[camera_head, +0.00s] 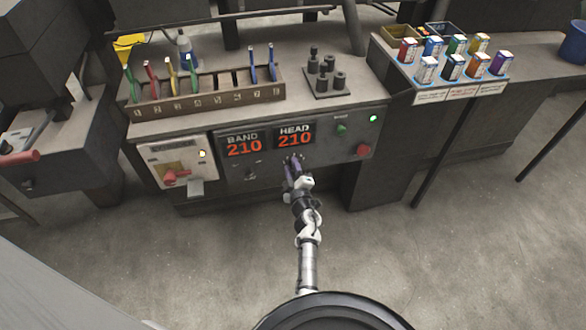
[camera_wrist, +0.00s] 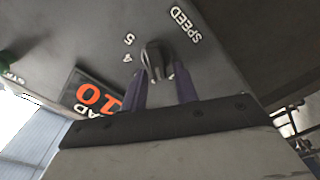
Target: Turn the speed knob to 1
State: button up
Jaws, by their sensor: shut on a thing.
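The speed knob (camera_wrist: 154,58) is a dark rounded knob on the grey panel in the wrist view, beside the printed word SPEED. The digits 5 and 4 show on the panel to its left; other marks are hidden or out of frame, and I cannot tell its setting. My gripper (camera_wrist: 160,78) has a purple finger on each side of the knob and is shut on it. In the head view my gripper (camera_head: 292,166) reaches the panel just below the HEAD display (camera_head: 294,135), which reads 210, and covers the knob.
The BAND display (camera_head: 244,145) also reads 210. A red-handled switch (camera_head: 175,178) is at the panel's left; a green button (camera_head: 342,130) and red button (camera_head: 363,150) are at its right. A rack of coloured tools (camera_head: 205,98) stands above. Open floor lies in front.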

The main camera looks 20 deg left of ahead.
jog(key=shift+s+f+n+b, duration=0.1)
jog(key=shift+f+n+b, duration=0.2)
jog(key=shift+n, duration=0.85)
jog(key=shift+s+f+n+b, duration=0.15)
jog(key=shift+n+b, duration=0.1)
jog(key=shift+n, duration=0.9)
jog(key=shift+w, duration=0.1)
jog(key=o, duration=0.6)
jog(key=shift+o, duration=0.2)
jog(key=shift+r, duration=0.1)
jog(key=p+v, duration=0.4)
jog(key=v, duration=0.9)
jog(key=shift+s+d, duration=0.25)
jog(key=shift+s, duration=0.05)
